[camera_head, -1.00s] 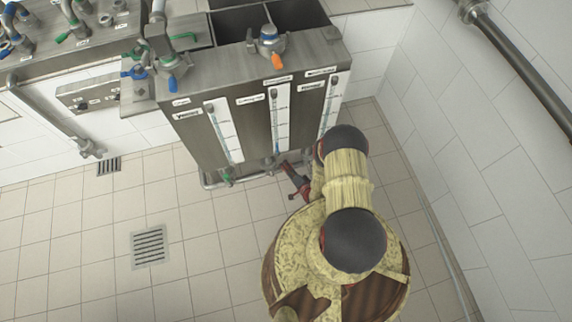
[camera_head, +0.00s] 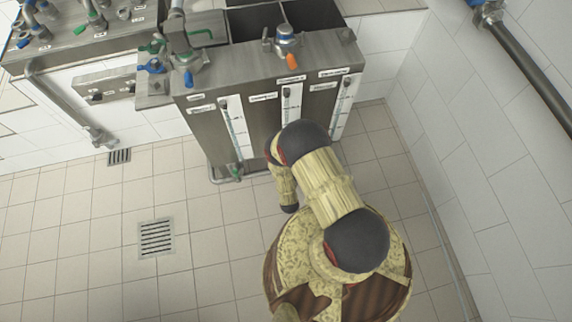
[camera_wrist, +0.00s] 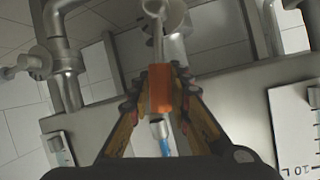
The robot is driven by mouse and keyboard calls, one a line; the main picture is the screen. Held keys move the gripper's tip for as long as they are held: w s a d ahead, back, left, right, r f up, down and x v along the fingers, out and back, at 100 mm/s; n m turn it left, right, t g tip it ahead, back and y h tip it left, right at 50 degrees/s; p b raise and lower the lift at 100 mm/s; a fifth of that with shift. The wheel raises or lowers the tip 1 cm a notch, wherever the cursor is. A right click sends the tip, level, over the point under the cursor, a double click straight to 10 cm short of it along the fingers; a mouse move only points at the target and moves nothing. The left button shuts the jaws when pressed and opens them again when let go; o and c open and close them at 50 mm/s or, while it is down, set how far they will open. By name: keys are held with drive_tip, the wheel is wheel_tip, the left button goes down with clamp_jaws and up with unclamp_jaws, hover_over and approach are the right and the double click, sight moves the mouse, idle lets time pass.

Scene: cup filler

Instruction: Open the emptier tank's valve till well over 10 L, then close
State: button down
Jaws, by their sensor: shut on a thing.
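The grey metal tank block (camera_head: 266,85) stands against the wall in the head view. Its front carries a left level scale (camera_head: 232,125), a middle scale (camera_head: 290,103) and a right scale (camera_head: 342,112); their levels are too small to read. An orange handle (camera_head: 292,60) hangs from the top fitting, and a green valve handle (camera_head: 236,172) is low at the left. In the wrist view my gripper (camera_wrist: 160,80) is shut on an orange handle (camera_wrist: 160,97), with one finger on each side. My arm hides the gripper and the lower middle of the tanks in the head view.
Pipes with blue and green handles (camera_head: 188,58) stand at the upper left. A floor drain (camera_head: 156,238) lies in the open tiled floor at left. The wall with a pipe (camera_head: 530,80) bounds the right. A scale marked in litres (camera_wrist: 295,130) is right of my gripper.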

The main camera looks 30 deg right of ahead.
drive_tip(key=shift+w+a+n+h+b, duration=0.2)
drive_tip(key=shift+a+n+h+b, duration=0.4)
drive_tip(key=shift+a+n, duration=0.3)
drive_tip(key=shift+a, duration=0.1)
drive_tip(key=c, duration=1.6)
unclamp_jaws()
drive_tip(key=shift+w+r, duration=0.1)
drive_tip(key=shift+c, duration=0.2)
drive_tip(key=shift+a, duration=0.1)
drive_tip(key=v, duration=0.7)
drive_tip(key=shift+r, duration=0.1)
